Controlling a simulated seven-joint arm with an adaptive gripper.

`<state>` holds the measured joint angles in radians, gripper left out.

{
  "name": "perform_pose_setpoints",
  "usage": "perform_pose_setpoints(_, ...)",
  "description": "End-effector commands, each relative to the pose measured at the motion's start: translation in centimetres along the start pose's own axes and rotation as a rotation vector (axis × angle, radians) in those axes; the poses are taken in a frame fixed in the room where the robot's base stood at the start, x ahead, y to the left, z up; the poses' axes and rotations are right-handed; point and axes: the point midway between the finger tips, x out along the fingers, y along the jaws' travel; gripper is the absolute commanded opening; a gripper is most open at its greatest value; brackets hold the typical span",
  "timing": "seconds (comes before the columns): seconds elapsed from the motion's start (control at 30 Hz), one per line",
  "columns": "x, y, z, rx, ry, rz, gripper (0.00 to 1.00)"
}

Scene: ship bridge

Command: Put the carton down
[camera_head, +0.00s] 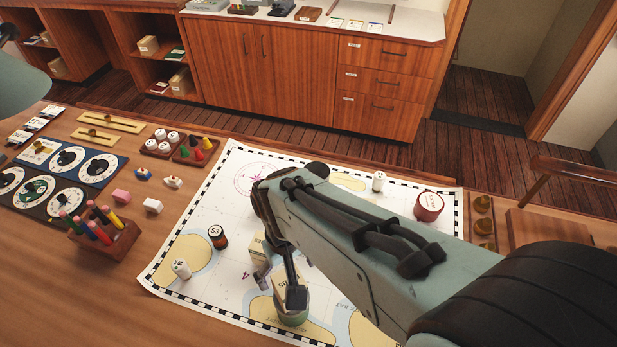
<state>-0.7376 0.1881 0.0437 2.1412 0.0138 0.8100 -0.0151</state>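A small tan carton (281,290) with dark lettering shows at the end of my arm, over the lower middle of the sea chart. My gripper (278,284) has a finger on either side of it and appears closed on it. The arm and fingers hide part of the carton. Another tan box face (257,246) shows just behind the gripper, partly covered.
The chart (225,285) holds a dark brown jar (217,237), a white cylinder (181,268), another white cylinder (378,181) and a red round tin (429,206). A wooden pencil block (108,238) and dials (65,160) stand left. Bare chart lies left of the gripper.

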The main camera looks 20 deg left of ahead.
Motion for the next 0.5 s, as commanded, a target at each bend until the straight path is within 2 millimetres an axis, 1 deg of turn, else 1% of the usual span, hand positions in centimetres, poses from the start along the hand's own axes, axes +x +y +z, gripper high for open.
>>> perform_pose_setpoints(0.03, -1.2, 0.0, -0.1, 0.000, 0.007, 0.000, 0.80)
perform_pose_setpoints(0.1, -2.5, 0.0, -0.1, 0.000, 0.006, 0.000, 0.80)
perform_pose_setpoints(0.2, -3.9, 0.0, -0.1, 0.000, 0.003, 0.000, 0.80)
perform_pose_setpoints(0.27, -4.4, 0.1, 0.0, 0.002, 0.002, 0.000, 0.80)
perform_pose_setpoints(0.33, -5.1, 0.8, 0.7, 0.028, 0.002, -0.001, 0.80)
perform_pose_setpoints(0.37, -5.4, 1.6, 1.3, 0.053, 0.003, -0.002, 0.80)
perform_pose_setpoints(0.43, -6.3, 4.0, 3.9, 0.145, 0.003, -0.006, 0.80)
perform_pose_setpoints(0.47, -6.6, 5.1, 5.4, 0.197, 0.005, -0.009, 0.80)
perform_pose_setpoints(0.5, -7.0, 6.3, 7.6, 0.269, 0.005, -0.015, 0.80)
